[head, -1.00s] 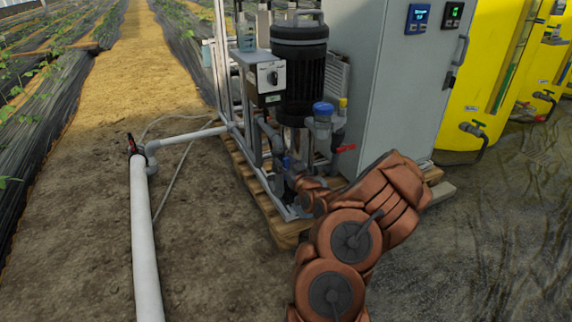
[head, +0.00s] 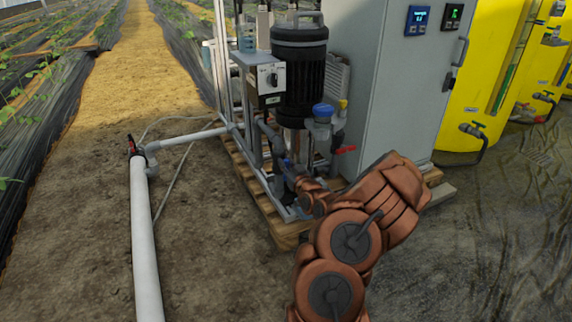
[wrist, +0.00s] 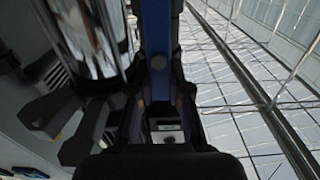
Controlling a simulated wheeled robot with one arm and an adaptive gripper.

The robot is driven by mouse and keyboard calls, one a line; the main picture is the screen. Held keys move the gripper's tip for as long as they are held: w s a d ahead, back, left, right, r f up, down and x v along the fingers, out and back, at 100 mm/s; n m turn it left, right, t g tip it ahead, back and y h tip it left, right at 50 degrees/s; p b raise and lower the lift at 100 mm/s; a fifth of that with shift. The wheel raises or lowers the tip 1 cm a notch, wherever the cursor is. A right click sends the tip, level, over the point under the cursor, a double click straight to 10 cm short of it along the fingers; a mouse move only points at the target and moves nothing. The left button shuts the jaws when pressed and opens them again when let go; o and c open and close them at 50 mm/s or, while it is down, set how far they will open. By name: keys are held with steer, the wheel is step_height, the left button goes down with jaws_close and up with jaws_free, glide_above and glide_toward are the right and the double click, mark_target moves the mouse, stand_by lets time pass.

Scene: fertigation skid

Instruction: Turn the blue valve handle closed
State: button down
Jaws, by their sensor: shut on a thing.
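The blue valve handle (wrist: 154,22) runs down from the top of the wrist view as a narrow blue lever. My gripper (wrist: 160,72) has its two dark fingers on either side of the handle, shut on it. In the head view a small bit of blue (head: 284,162) shows low on the pump skid, just beyond the end of my arm. My fingers and most of the handle are hidden there by my wrist and the skid pipes. The valve body cannot be made out clearly.
A black pump motor (head: 299,75) and a grey cabinet (head: 375,85) stand close behind my arm. A red handle (head: 345,149) sticks out near the cabinet. A wooden pallet (head: 285,237) lies under the skid.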

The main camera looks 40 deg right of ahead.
steer(key=shift+d+r+m+p, duration=0.2)
steer(key=shift+m+p, duration=0.5)
steer(key=shift+p, duration=0.25)
steer(key=m+p, duration=0.2)
steer(key=p, duration=0.1)
steer(key=shift+s+d+m, duration=0.15)
steer(key=shift+d+m, duration=0.05)
steer(key=shift+m, duration=0.1)
steer(key=f+m+p, duration=0.1)
steer(key=m+p, duration=0.1)
steer(key=m, duration=0.2)
steer(key=d+f+m+p, duration=0.1)
steer(key=m+p, duration=0.2)
steer(key=m, duration=0.2)
steer(key=f+m+p, duration=0.1)
steer(key=m+p, duration=0.1)
steer(key=m, duration=0.2)
steer(key=shift+s+d+m+p, duration=0.25)
steer(key=shift+d+m+p, duration=0.05)
steer(key=shift+p, duration=0.05)
steer(key=shift+f, duration=0.1)
